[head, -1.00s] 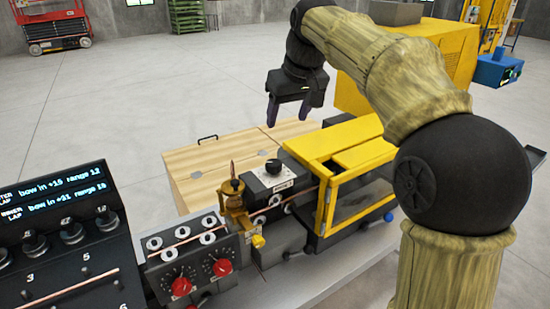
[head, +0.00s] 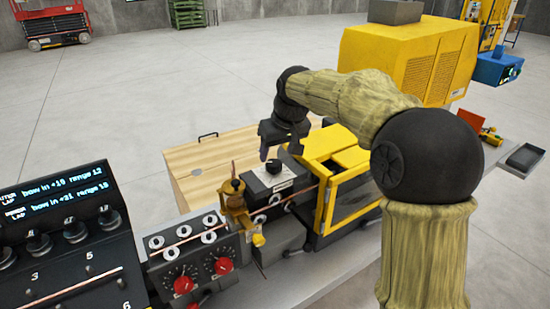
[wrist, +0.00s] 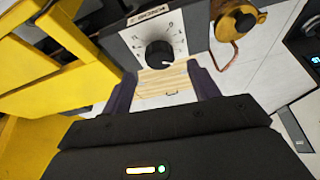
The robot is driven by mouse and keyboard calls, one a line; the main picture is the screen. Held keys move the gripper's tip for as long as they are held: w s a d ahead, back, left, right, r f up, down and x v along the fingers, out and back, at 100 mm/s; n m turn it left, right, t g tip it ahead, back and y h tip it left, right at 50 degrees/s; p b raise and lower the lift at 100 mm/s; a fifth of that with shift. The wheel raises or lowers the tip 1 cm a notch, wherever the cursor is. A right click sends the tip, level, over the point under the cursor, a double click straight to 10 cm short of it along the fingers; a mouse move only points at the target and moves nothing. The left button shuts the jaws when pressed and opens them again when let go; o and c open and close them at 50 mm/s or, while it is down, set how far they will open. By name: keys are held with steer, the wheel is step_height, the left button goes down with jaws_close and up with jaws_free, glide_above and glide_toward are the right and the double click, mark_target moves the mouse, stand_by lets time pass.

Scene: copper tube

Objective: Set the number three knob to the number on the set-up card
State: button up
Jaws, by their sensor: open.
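A black round knob (head: 273,166) with a white pointer mark sits on a grey box with a pale dial face, beside the brass fitting. In the wrist view the knob (wrist: 160,54) is just beyond and between my fingertips, with scale marks around it and an upside-down label I cannot read surely. My gripper (head: 281,153) is open and empty, right above this box; its two dark fingers also show in the wrist view (wrist: 162,85). Two red knobs (head: 223,266) (head: 183,285) sit on the black front panel. I cannot make out a set-up card.
A yellow guard frame (head: 340,170) stands close right of the box. A brass fitting (head: 233,195) with a copper tube is close left. A console (head: 65,240) with lit text and black knobs is at left. A wooden chest (head: 205,170) lies behind.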

mark_target(275, 162)
steer(key=p+x, duration=0.1)
steer(key=x, duration=0.4)
steer(key=shift+c, duration=0.4)
steer(key=c, duration=0.9)
steer(key=shift+d+r+n, duration=0.1)
steer(key=shift+n, duration=0.3)
steer(key=n+p, duration=0.1)
steer(key=n, duration=0.1)
steer(key=n+g+y+p, duration=0.1)
steer(key=n, duration=0.2)
steer(key=shift+w+d+y, duration=0.1)
steer(key=shift+w+y, duration=0.05)
steer(key=shift+y, duration=0.15)
steer(key=n+g+p, duration=0.1)
steer(key=n, duration=0.1)
steer(key=n+g+p, duration=0.1)
steer(key=n+p, duration=0.1)
steer(key=shift+w+n+y, duration=0.15)
steer(key=shift+n+y, duration=0.25)
